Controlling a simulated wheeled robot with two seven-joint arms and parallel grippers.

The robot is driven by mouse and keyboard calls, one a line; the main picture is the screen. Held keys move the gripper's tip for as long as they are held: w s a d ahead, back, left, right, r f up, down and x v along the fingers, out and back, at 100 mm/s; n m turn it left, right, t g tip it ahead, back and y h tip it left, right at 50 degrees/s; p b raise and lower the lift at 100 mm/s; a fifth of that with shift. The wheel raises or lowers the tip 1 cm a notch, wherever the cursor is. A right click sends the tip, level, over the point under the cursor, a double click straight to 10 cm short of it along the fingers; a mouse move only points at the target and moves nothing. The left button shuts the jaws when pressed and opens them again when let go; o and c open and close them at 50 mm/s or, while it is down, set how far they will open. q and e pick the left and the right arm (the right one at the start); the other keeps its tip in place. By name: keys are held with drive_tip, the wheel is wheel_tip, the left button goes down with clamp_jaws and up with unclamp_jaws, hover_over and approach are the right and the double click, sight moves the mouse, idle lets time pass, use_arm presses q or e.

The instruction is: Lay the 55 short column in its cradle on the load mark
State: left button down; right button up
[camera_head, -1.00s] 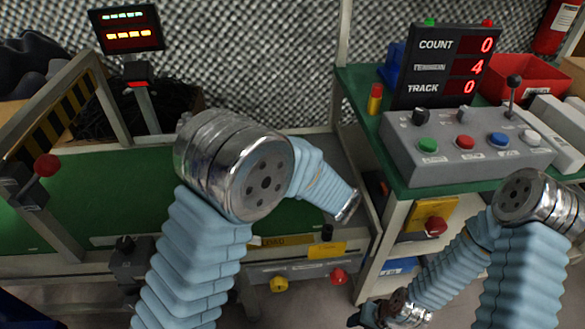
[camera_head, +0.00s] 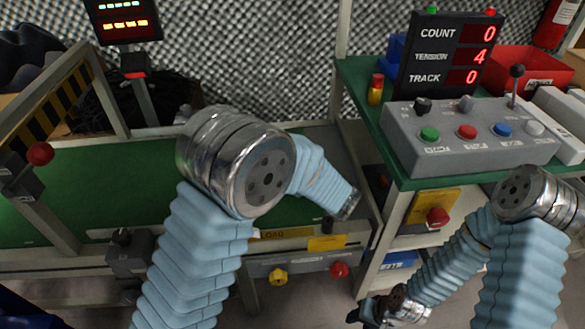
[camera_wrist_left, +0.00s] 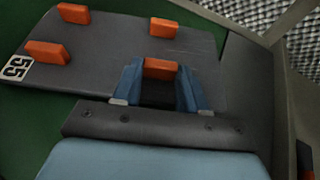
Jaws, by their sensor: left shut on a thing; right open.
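A dark grey flat piece (camera_wrist_left: 110,50) with a white 55 label (camera_wrist_left: 15,67) and several orange blocks lies over a green surface in the left wrist view. My left gripper (camera_wrist_left: 160,88) has its blue fingers on either side of one orange block (camera_wrist_left: 160,68) and is shut on it. In the head view my left gripper is hidden behind its own arm, and so is the 55 piece. A yellow LOAD label (camera_head: 285,233) on the belt's front edge is partly covered by that arm. My right gripper (camera_head: 372,313) is open, low at the bottom centre, small and dark.
The green belt (camera_head: 90,190) runs across the left, with a red-knobbed lever (camera_head: 40,153) and a grey post frame. A control box (camera_head: 470,135) with coloured buttons stands on the green bench at right, below a counter display (camera_head: 450,55). A red bin (camera_head: 530,75) is behind.

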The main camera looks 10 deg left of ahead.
use_arm(q)
drive_tip(key=shift+f, duration=0.2)
drive_tip(key=c, duration=0.5)
unclamp_jaws()
